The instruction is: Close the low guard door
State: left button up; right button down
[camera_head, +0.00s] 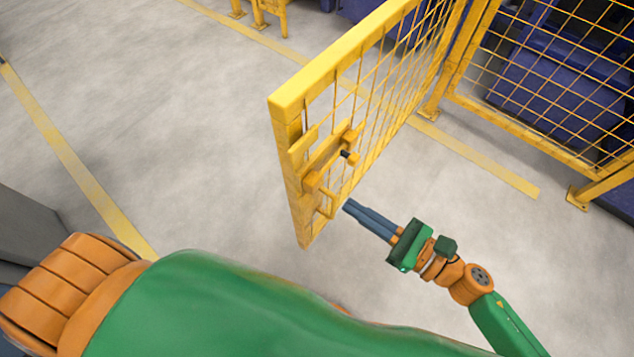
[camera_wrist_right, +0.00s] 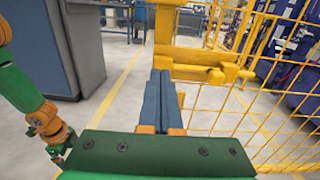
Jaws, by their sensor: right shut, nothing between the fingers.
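The low guard door (camera_head: 284,106) is a yellow frame with wire mesh. It stands open, jutting out from the fence towards me. Its free edge carries a yellow latch and handle (camera_head: 326,162), which also shows in the right wrist view (camera_wrist_right: 195,72). My right gripper (camera_head: 349,206) is shut and empty, its blue-grey fingers together. It is on the right side of the door, with the fingertips close to the lower part of the handle; I cannot tell if they touch. In the right wrist view the fingertips (camera_wrist_right: 161,74) point towards the latch. My left gripper's fingers are not visible.
A fixed yellow mesh fence panel (camera_head: 530,137) stands at the right, with blue machinery (camera_head: 550,90) behind it. Yellow lines mark the grey floor. A grey-blue cabinet (camera_wrist_right: 70,45) stands at the left of the right wrist view. The floor left of the door is clear.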

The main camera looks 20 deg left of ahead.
aim_at(304, 176)
jog(key=x, duration=0.9)
jog(key=shift+w+p, duration=0.1)
jog(key=shift+p, duration=0.25)
jog(key=shift+a, duration=0.1)
